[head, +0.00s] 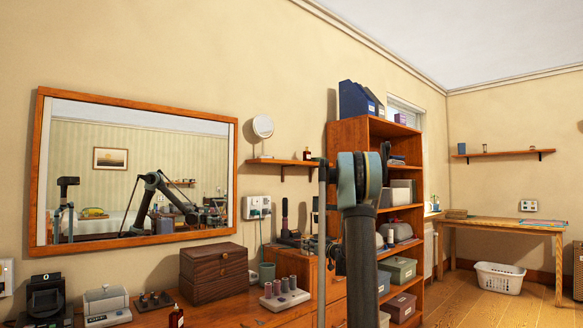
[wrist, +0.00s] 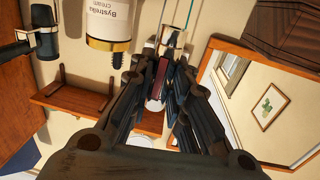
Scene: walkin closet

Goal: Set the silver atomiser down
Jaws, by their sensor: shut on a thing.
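In the wrist view my gripper (wrist: 163,82) is closed in, its dark fingers converging near the top middle. In the head view my arm stands in front of the right part of the dresser (head: 225,315), and I cannot make out the atomiser there.
A cream jar (wrist: 108,28) shows close to the fingertips. A dark wooden box (head: 213,272), a holder with several small cylinders (head: 284,298) and a red bottle (head: 176,317) stand on the dresser. A mirror (head: 140,172) hangs behind; a shelf unit (head: 345,150) stands right.

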